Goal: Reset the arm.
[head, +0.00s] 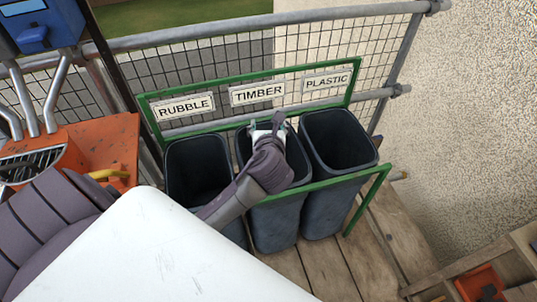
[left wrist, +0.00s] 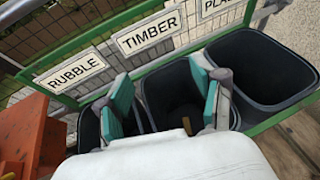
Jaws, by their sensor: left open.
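My left gripper (head: 267,126) is over the mouth of the middle bin (head: 277,222), below the TIMBER sign (head: 257,93). My left arm hides part of that bin and part of the gripper. In the left wrist view the two teal-padded fingers (left wrist: 166,98) stand wide apart with nothing between them. A small brown piece (left wrist: 186,125) shows low inside the timber bin; I cannot tell what it is. My right gripper is in neither view.
The rubble bin (head: 196,166) is on the left and the plastic bin (head: 340,185) on the right, in a green frame (head: 372,188). Mesh fencing and rails (head: 215,38) stand behind. An orange machine (head: 108,142) is at left. Wooden planks (head: 330,262) lie below.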

